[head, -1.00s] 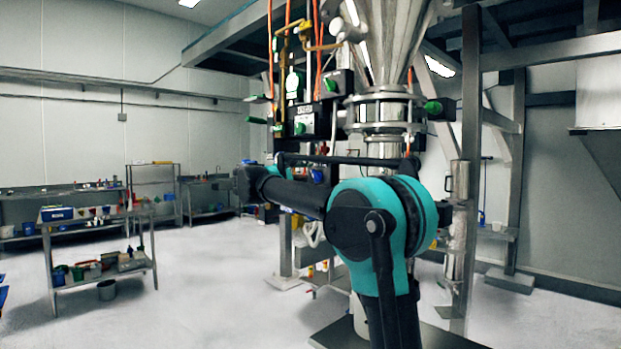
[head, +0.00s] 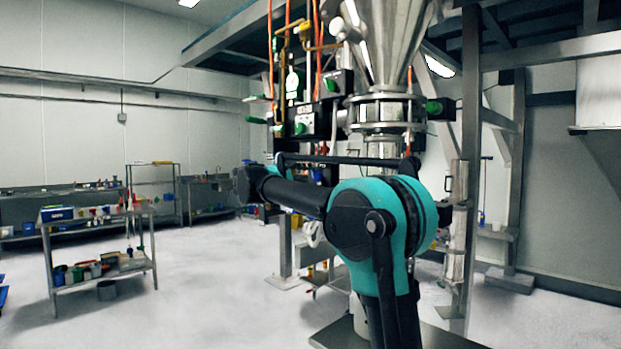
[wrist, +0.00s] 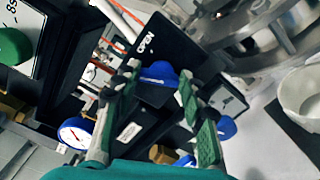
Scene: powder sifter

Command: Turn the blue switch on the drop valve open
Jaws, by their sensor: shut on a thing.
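The blue switch (wrist: 158,74) shows in the wrist view on a black box of the valve. The word OPEN is printed in white on a black plate (wrist: 170,40) just above it. My gripper (wrist: 158,80) has one green-padded finger on each side of the switch and is shut on it. In the head view the steel hopper (head: 385,45) stands above a clamped round fitting (head: 385,105). My gripper and the blue switch are hidden there behind my teal and black arm.
Beside the switch are a round gauge with a blue rim (wrist: 76,134) and a steel flange (wrist: 270,35). A green knob (wrist: 14,46) is at the left. In the head view, steel posts (head: 473,150) stand right of the hopper. The floor at left is open, with a stocked workbench (head: 95,222).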

